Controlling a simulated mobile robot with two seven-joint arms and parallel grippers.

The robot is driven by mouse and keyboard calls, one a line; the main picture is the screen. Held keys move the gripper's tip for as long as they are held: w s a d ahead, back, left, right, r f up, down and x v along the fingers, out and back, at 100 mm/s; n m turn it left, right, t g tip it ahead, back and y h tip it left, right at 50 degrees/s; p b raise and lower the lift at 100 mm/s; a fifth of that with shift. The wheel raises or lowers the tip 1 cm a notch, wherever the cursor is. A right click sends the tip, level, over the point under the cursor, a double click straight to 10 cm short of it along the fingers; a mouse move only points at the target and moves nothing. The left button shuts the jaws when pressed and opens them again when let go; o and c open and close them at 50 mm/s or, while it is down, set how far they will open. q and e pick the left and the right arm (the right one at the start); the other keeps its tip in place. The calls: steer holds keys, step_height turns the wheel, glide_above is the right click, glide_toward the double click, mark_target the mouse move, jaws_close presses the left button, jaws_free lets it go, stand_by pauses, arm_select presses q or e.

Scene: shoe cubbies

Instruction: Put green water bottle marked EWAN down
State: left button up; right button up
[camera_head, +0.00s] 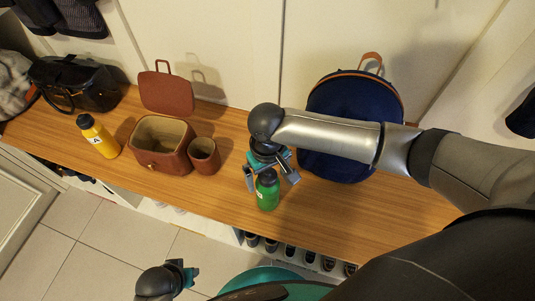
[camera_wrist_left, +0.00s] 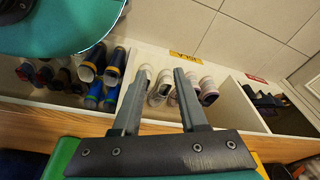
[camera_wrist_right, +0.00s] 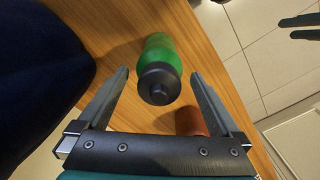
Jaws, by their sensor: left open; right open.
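The green water bottle (camera_head: 268,194) with a dark cap stands upright on the wooden bench near its front edge. A small pale mark shows on it, too small to read. My right gripper (camera_head: 270,170) is open just behind and above the bottle. In the right wrist view the bottle (camera_wrist_right: 161,55) lies ahead between the spread fingers (camera_wrist_right: 160,76), with a gap on each side. My left gripper (camera_head: 190,276) is low in front of the bench; in the left wrist view its fingers (camera_wrist_left: 158,74) are apart with nothing held.
A navy backpack (camera_head: 340,100) stands right of the bottle, behind my right arm. Left are a brown cup (camera_head: 204,157), an open brown box (camera_head: 150,160), a yellow bottle (camera_head: 103,142) and a black bag (camera_head: 90,85). Shoe cubbies (camera_wrist_left: 232,108) sit below the bench (camera_head: 220,195).

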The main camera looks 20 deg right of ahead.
step_height(320, 180, up, 5)
steer(key=shift+p, duration=1.15)
steer(key=shift+r+p, duration=0.7)
steer(key=shift+r, duration=0.8)
arm_select(q)
steer(key=s+a+f, duration=0.4)
steer(key=s+f, duration=0.1)
steer(key=f, duration=0.1)
steer(key=shift+s+a+f+y+p, duration=0.25)
steer(key=shift+s+f+y+p, duration=0.05)
steer(key=shift+s+f, duration=0.1)
arm_select(e)
steer(key=shift+r, duration=0.7)
